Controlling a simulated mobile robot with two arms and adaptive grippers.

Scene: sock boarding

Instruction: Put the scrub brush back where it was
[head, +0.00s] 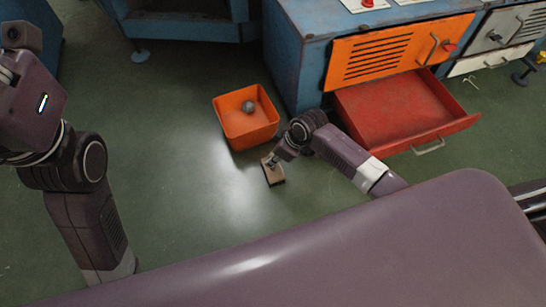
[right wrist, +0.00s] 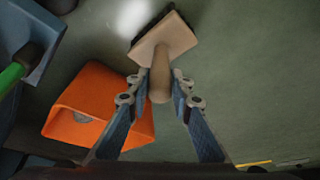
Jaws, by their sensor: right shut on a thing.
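The scrub brush (head: 274,173) has a tan block and a stubby handle, and it is over the green floor just below the orange bin in the head view. My right gripper (head: 275,160) is shut on its handle. In the right wrist view the brush (right wrist: 165,37) points away from my fingers (right wrist: 160,84), its block at the far end and dark bristles at its far edge. I cannot tell whether the brush touches the floor. My left arm is at the left of the head view, and its fingertips are not visible.
An orange bin (head: 247,138) with a grey round thing (head: 248,107) inside stands just beyond the brush. A red drawer (head: 395,107) is pulled out of the blue cabinet (head: 293,62), right of my right arm. The floor (head: 180,190) left of the brush is clear.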

